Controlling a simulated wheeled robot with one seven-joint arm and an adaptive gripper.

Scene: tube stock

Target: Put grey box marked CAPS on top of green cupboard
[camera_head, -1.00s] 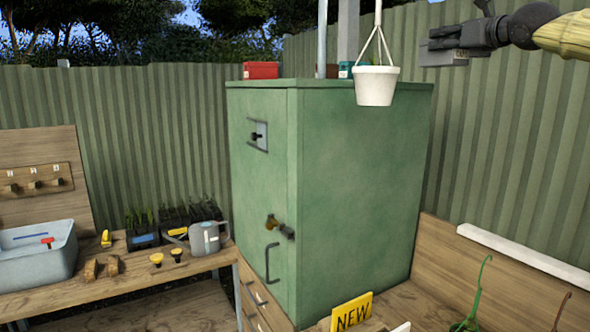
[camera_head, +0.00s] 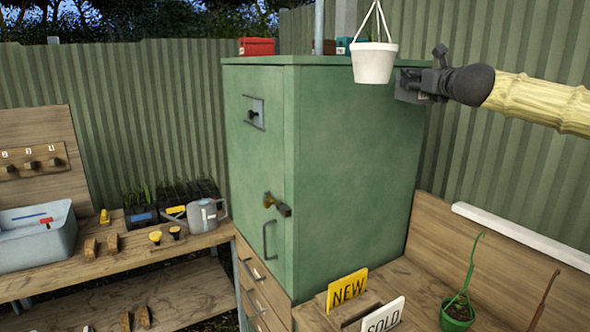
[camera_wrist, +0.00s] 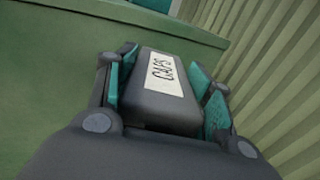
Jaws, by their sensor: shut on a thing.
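The grey box marked CAPS (camera_wrist: 165,88) is held between the teal finger pads of my gripper (camera_wrist: 163,98) in the wrist view, its label showing. In the head view my gripper (camera_head: 420,84) reaches in from the right with the box (camera_head: 404,92) at the upper right edge of the green cupboard (camera_head: 345,150). The box appears slightly below the level of the cupboard's top there, and whether it touches the cupboard cannot be told. In the wrist view the cupboard (camera_wrist: 60,60) lies ahead and to the left.
A red box (camera_head: 257,46) and a teal box (camera_head: 343,45) stand on the cupboard top. A white hanging pot (camera_head: 374,64) hangs in front of its right part. A corrugated fence (camera_head: 490,130) stands behind. NEW (camera_head: 347,290) and SOLD (camera_head: 383,317) signs stand below.

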